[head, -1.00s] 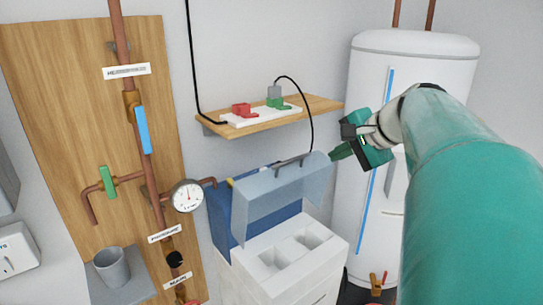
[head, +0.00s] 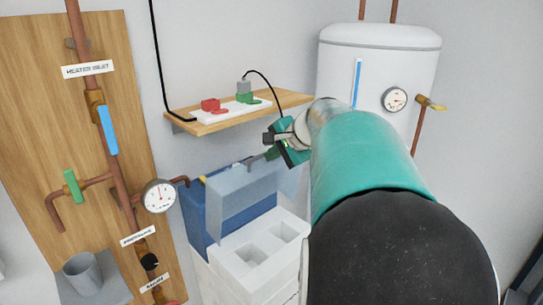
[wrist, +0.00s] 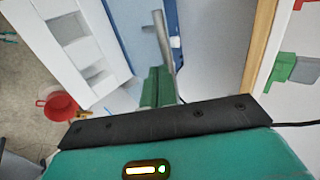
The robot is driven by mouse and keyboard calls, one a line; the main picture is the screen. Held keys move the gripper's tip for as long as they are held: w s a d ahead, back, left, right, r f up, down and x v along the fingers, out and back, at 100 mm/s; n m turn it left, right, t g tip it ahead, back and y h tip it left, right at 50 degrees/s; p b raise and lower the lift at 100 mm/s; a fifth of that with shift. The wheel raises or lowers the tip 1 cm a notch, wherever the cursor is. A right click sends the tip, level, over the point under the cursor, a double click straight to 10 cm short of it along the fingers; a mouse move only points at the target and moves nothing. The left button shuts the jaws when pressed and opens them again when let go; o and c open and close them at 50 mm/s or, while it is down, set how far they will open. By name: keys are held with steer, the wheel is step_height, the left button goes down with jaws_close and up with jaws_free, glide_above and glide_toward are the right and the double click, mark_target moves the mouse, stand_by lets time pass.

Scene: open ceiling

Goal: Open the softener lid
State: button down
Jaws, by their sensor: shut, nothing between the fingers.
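The softener is a white cabinet (head: 250,259) with two square recesses in its exposed top and a blue back part (head: 196,215). Its translucent grey-blue lid (head: 232,201) stands raised above the recesses, toward the back. A grey bar handle on the lid is partly hidden by my gripper (head: 270,154) in the head view. My gripper's green fingers are shut and empty, at the lid's upper edge. In the wrist view the fingers (wrist: 158,88) are close beside the grey handle bar (wrist: 163,40); I cannot tell whether they touch. The recessed white top (wrist: 75,40) also shows there.
A wooden shelf (head: 200,128) with a power strip and plugs is just above the lid, with a black cable hanging near my gripper. A pipe board (head: 70,135) and gauge (head: 159,196) stand left. A white tank (head: 340,75) stands behind. A red bucket (wrist: 60,105) is on the floor.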

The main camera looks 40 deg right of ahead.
steer(key=w+r, duration=0.1)
steer(key=w, duration=0.1)
steer(key=w+g, duration=0.1)
steer(key=w, duration=0.2)
steer(key=w+r+g, duration=0.1)
steer(key=w, duration=0.2)
steer(key=shift+w+a+r, duration=0.1)
steer(key=shift+w+r, duration=0.15)
steer(key=shift+r, duration=0.05)
steer(key=shift+s+r, duration=0.1)
steer(key=shift+s, duration=0.05)
